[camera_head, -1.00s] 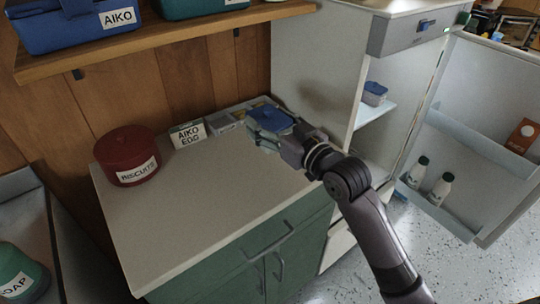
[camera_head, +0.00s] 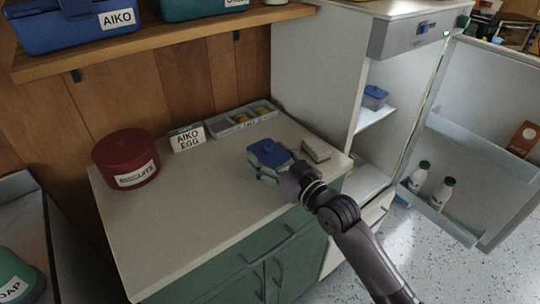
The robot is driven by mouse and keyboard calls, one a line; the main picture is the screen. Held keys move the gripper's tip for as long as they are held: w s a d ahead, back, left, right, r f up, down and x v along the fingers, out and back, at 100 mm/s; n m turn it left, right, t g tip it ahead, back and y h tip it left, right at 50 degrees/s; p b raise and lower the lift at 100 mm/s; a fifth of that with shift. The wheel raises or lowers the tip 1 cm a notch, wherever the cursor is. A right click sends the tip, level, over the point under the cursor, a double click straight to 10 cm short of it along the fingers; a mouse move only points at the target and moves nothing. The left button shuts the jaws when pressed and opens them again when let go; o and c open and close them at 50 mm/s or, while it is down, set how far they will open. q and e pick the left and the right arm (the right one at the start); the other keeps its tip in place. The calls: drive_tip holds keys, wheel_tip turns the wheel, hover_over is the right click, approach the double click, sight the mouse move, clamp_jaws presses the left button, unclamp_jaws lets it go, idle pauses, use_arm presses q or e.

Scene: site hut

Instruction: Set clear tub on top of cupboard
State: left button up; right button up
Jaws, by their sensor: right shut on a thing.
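The clear tub (camera_head: 268,168) has a blue lid (camera_head: 270,153) and is over the pale top of the green cupboard (camera_head: 205,205), right of the middle. My right gripper (camera_head: 285,176) comes in from the lower right and is shut on the tub, partly hiding its right side. The tub looks about level and low over the top; I cannot tell whether it touches. My left gripper is not in view.
The open fridge (camera_head: 310,65) at right holds another blue-lidded tub (camera_head: 375,97). The top's front left is clear.

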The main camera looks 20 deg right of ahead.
drive_tip(key=o, duration=1.3)
drive_tip(key=shift+f, duration=0.1)
drive_tip(key=shift+o, duration=0.2)
drive_tip(key=v, duration=1.2)
drive_tip(key=shift+b, duration=0.45)
